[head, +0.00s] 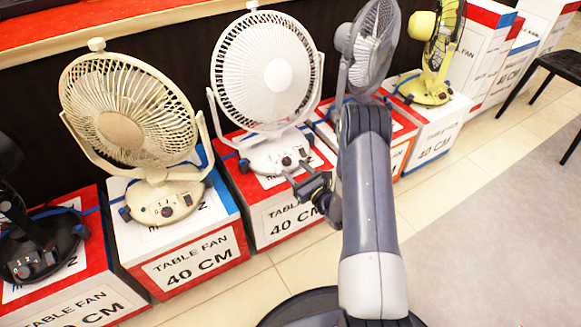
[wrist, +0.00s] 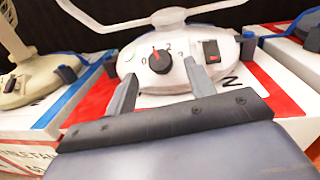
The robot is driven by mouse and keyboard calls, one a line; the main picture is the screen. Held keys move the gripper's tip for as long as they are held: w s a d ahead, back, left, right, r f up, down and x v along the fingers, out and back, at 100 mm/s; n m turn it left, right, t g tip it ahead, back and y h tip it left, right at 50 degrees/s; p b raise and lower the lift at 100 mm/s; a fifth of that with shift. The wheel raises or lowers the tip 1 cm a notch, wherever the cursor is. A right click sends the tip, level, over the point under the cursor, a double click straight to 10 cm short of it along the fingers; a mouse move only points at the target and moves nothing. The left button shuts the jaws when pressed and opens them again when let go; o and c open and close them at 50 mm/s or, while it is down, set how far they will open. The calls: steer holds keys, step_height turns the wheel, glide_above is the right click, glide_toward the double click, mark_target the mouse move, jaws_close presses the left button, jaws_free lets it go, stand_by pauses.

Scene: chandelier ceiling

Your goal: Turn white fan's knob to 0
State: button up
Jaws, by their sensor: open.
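The white fan (head: 264,72) stands on a red and white box in the middle of the row in the head view. Its base (head: 268,156) carries a dark round knob (head: 286,161). In the wrist view the knob (wrist: 160,61) is black with a red pointer mark, and the digits 0, 1 and 2 are printed around its upper side. The red mark points up, between 0 and 1 or near 1; I cannot tell exactly. A black switch (wrist: 211,51) sits right of it. My gripper (wrist: 160,82) is open, its fingers apart on either side below the knob, not visibly touching it.
A cream fan (head: 130,125) stands to the left, a grey fan (head: 371,45) and a yellow fan (head: 432,50) to the right, each on a box. A black fan (head: 35,245) is at far left. Tiled floor (head: 440,190) lies open at right.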

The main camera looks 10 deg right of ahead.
mark_target(289, 162)
steer(key=shift+x, duration=1.55)
steer(key=shift+c, duration=0.2)
steer(key=c, duration=0.9)
steer(key=shift+b, duration=0.3)
steer(key=shift+c, duration=0.2)
steer(key=shift+d+n, duration=0.15)
steer(key=shift+n, duration=0.15)
steer(key=shift+w+d+n+g+y+b, duration=0.1)
steer(key=shift+d+n+g+y+b, duration=0.05)
steer(key=shift+n+g+y+b, duration=0.8)
steer(key=n+g+y+b, duration=0.1)
steer(key=n, duration=0.3)
steer(key=shift+w+d+y, duration=0.1)
steer(key=shift+y, duration=0.25)
steer(key=shift+w+d+r+n+g+y+b, duration=0.1)
steer(key=shift+n+g+y+b, duration=0.3)
steer(key=shift+n+g, duration=0.85)
steer(key=shift+w+r+n+g+y+b, duration=0.1)
steer(key=shift+n+g+y, duration=0.5)
steer(key=shift+n+g, duration=0.55)
steer(key=shift+n, duration=0.35)
